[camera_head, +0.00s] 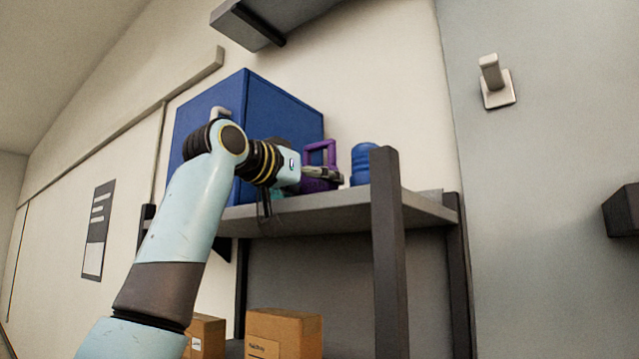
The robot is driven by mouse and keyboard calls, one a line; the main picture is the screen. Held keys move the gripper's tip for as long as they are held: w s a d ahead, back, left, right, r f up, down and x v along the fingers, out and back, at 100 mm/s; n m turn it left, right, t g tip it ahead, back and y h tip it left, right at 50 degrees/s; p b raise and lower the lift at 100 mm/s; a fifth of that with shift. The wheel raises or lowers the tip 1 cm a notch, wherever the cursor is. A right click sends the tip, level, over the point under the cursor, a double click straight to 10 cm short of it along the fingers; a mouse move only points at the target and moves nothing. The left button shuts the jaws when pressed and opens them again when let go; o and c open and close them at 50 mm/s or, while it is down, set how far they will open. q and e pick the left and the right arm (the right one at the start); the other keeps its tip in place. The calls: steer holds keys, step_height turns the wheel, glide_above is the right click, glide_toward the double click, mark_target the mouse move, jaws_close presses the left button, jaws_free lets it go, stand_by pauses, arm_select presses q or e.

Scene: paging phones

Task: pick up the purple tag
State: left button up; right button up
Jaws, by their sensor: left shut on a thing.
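The purple tag (320,154) is at the top shelf, with an upright loop-shaped upper part and a wider lower part. My left gripper (333,176) reaches in from the left at shelf height. Its fingers are shut on the purple tag and cover part of its lower portion. I cannot tell whether the tag's base still touches the shelf. My right gripper is not in view.
The shelf (345,212) has a dark front post (389,250). A large blue box (270,105) stands behind my left gripper, and a blue container (364,162) stands just right of the tag. Cardboard boxes (284,330) sit below.

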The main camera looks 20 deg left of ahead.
arm_select(q)
steer(key=shift+r+b, duration=0.2)
steer(key=shift+b, duration=0.2)
steer(key=shift+s+a, duration=0.15)
steer(key=shift+s, duration=0.15)
steer(key=b+v, duration=0.6)
steer(key=v, duration=1)
steer(key=shift+s+a+r, duration=0.1)
steer(key=shift+s, duration=0.05)
steer(key=shift+s+a, duration=0.1)
steer(key=shift+s, duration=0.4)
steer(key=shift+r, duration=0.1)
